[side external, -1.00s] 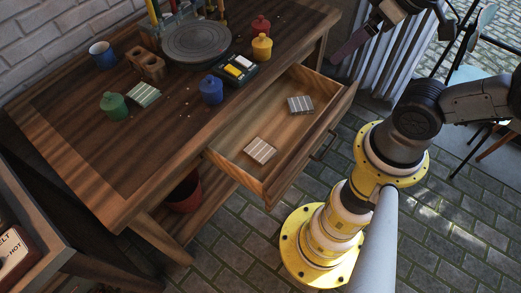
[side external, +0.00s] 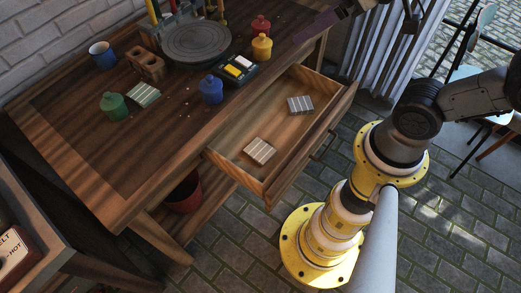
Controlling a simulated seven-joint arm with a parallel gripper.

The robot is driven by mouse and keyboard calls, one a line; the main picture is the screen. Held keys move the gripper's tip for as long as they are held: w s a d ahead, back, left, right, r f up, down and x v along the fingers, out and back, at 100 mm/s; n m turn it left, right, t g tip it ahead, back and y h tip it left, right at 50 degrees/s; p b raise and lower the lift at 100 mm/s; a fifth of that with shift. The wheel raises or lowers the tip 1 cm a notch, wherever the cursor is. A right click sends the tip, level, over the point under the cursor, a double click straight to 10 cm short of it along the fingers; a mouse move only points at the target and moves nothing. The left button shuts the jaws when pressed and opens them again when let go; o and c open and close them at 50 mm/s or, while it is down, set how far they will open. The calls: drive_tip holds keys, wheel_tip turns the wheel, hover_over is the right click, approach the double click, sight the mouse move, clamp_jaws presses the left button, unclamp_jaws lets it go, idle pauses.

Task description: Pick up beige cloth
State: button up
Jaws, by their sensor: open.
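The beige cloth (side external: 258,151), folded and striped, lies flat in the front-left part of the open drawer (side external: 243,168). A grey striped cloth (side external: 300,105) lies in the same drawer, farther back and to the right. My gripper (side external: 318,25) is at the top edge of the view, above the table's far right corner. It is partly cut off by the frame. It is open and well away from the beige cloth, with nothing seen in it.
On the wooden table (side external: 75,150) stand green (side external: 114,106), blue (side external: 211,90), yellow (side external: 262,47) and red (side external: 260,26) jars, a round turntable (side external: 196,42), a blue mug (side external: 102,54) and a green striped cloth (side external: 143,95). The drawer has raised wooden walls; its floor between the cloths is bare.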

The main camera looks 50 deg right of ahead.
drive_tip(key=w+a+f, duration=0.2)
drive_tip(key=w+f, duration=0.3)
drive_tip(key=w, duration=0.4)
drive_tip(key=m+g+h, duration=0.2)
drive_tip(key=g, duration=0.4)
approach(261, 150)
drive_tip(key=shift+w+d+f, duration=0.1)
drive_tip(key=shift+w+f, duration=0.2)
drive_tip(key=shift+f, duration=1.05)
drive_tip(key=shift+w+d+f, duration=0.1)
drive_tip(key=shift+w+f, duration=0.2)
drive_tip(key=shift+f, duration=1.05)
drive_tip(key=shift+w+d+f, duration=0.1)
drive_tip(key=shift+w+f, duration=0.15)
drive_tip(key=shift+f, duration=1.05)
drive_tip(key=shift+f, duration=0.15)
drive_tip(key=shift+c, duration=0.2)
drive_tip(key=c, duration=1)
drive_tip(key=shift+c, duration=0.2)
